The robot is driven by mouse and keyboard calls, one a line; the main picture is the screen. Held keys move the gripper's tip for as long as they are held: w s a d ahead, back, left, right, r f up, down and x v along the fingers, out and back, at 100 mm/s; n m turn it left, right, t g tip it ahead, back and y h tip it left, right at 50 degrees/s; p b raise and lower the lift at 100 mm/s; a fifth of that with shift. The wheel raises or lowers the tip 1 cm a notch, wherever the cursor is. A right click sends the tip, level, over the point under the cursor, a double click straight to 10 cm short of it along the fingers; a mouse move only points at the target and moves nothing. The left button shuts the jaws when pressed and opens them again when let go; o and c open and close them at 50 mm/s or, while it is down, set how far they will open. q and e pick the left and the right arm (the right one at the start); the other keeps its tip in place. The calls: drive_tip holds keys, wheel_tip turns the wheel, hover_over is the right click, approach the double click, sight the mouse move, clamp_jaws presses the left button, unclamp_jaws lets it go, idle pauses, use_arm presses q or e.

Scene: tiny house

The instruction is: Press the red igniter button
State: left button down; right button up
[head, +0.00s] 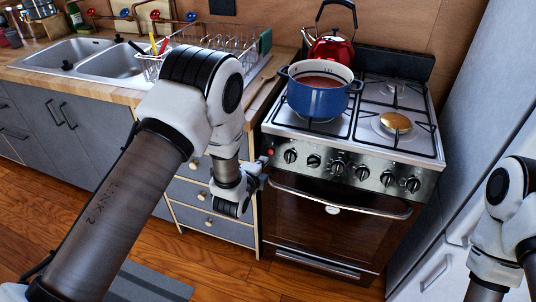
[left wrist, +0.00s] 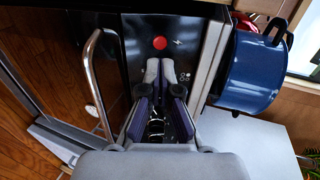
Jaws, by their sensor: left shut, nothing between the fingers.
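The red igniter button (head: 271,152) is at the left end of the stove's front control panel, left of the black knobs. In the left wrist view the round red button (left wrist: 160,43) sits on the dark panel beside a small spark mark. My left gripper (head: 262,166) is at the stove's left front edge, close to the button. In the left wrist view its fingertips (left wrist: 160,68) are together and empty, pointing at the button. A gap shows in that view between tips and button, but its depth is hard to tell. My right gripper is out of view.
The oven handle (head: 340,203) sticks out below the panel. A blue pot (head: 318,98) and a red kettle (head: 331,48) stand on the stove (head: 395,165). Drawers (head: 212,222) are left of the stove, and a fridge (head: 470,130) is at the right.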

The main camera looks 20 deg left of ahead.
sight(271, 150)
use_arm(q)
drive_tip(key=x, duration=0.6)
drive_tip(key=shift+w+f+b, duration=0.4)
drive_tip(key=shift+w+b, duration=0.05)
drive_tip(key=shift+b, duration=0.1)
drive_tip(key=shift+w+r, duration=0.1)
drive_tip(key=shift+r, duration=0.3)
